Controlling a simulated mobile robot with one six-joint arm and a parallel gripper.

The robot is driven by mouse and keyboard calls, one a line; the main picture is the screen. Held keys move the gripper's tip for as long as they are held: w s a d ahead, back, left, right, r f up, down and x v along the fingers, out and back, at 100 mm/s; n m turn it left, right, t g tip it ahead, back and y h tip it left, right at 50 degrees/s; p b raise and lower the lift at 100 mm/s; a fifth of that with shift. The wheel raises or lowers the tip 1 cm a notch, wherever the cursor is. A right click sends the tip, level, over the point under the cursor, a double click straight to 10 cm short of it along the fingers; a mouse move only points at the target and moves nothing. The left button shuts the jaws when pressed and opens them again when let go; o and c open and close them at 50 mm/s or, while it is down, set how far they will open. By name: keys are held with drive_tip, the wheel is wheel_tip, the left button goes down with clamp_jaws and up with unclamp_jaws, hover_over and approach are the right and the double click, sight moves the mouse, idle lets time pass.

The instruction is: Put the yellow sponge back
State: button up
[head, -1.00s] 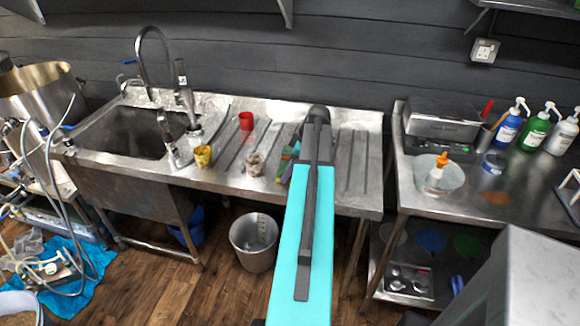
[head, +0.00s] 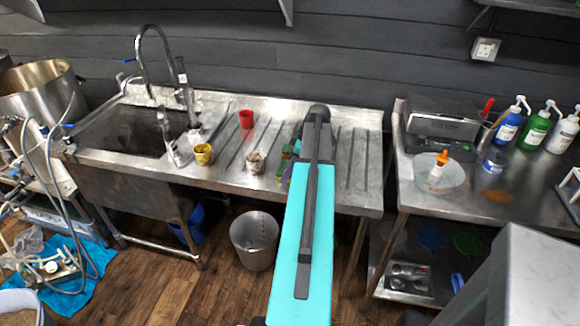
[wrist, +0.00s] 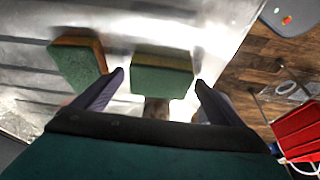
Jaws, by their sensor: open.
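Two sponges with green scouring faces and yellowish-brown edges lie on the steel draining board. One sponge (wrist: 162,76) is between the fingertips of my gripper (wrist: 160,79) in the wrist view; the other sponge (wrist: 78,64) lies tilted to the left, outside the left finger. I cannot tell which is the yellow sponge. My gripper is open, with a finger on each side of the middle sponge and gaps visible. In the head view the sponges (head: 287,160) show only partly beside my arm, which hides most of the gripper.
On the draining board (head: 225,172) stand a red cup (head: 246,119), a yellow cup (head: 203,154) and a whitish cup (head: 255,162). The sink (head: 125,130) and tap are left. The right table holds a bowl (head: 425,184) and several pump bottles. A bucket (head: 254,240) stands below.

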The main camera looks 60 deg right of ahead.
drive_tip(key=shift+r, duration=0.2)
drive_tip(key=b+v, duration=0.3)
drive_tip(key=v, duration=0.8)
drive_tip(key=shift+r, duration=0.4)
drive_tip(key=shift+s, duration=0.15)
idle(0.3)
